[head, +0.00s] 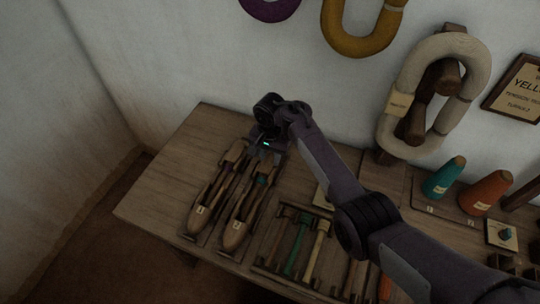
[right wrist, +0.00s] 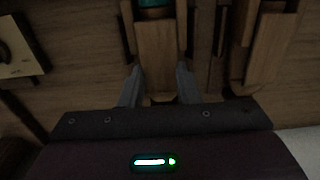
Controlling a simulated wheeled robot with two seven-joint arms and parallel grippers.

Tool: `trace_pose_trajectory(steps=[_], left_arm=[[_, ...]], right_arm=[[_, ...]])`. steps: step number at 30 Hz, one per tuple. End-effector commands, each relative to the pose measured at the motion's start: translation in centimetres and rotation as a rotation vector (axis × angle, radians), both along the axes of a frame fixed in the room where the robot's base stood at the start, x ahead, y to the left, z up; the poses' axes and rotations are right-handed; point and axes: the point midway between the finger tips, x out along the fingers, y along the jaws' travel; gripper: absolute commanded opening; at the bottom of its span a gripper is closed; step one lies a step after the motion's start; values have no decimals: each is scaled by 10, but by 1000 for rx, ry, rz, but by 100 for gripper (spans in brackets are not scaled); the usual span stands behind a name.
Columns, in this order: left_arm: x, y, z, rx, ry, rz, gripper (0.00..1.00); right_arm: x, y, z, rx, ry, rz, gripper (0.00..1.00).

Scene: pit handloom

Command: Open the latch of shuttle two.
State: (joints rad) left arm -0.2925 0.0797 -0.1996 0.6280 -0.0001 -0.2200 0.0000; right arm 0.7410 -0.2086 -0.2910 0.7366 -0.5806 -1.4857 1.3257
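Shuttle two (head: 234,232) is a long wooden boat shuttle with a numbered tag, lying on the table beside shuttle one (head: 198,214). Teal thread shows inside shuttle two, also in the right wrist view (right wrist: 154,4). My right gripper (head: 265,151) is over the far end of shuttle two. In the right wrist view its fingers (right wrist: 160,82) stand apart, one on each side of a wooden block (right wrist: 157,50), apparently the latch. The fingers are very near the block's sides; contact is unclear. Shuttle one's wooden end (right wrist: 270,45) is to the right there. My left gripper is out of view.
A tray of coloured bars (head: 291,243) lies right of the shuttles. Teal (head: 441,180) and orange (head: 490,193) cones stand further right. Yarn hanks (head: 362,40) hang on the wall. The table's left end (head: 160,190) is clear.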

Motion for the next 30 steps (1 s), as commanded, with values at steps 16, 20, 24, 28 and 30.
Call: trace_pose_trajectory(steps=[16,20,24,28,30], left_arm=[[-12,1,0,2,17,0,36],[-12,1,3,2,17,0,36],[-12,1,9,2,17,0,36],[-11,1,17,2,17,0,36],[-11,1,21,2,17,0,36]], right_arm=[[0,0,1,0,0,8,0],[0,0,1,-1,0,36,0],[0,0,3,0,0,102,0],[0,0,3,-1,1,193,0],[0,0,4,-1,1,254,0]])
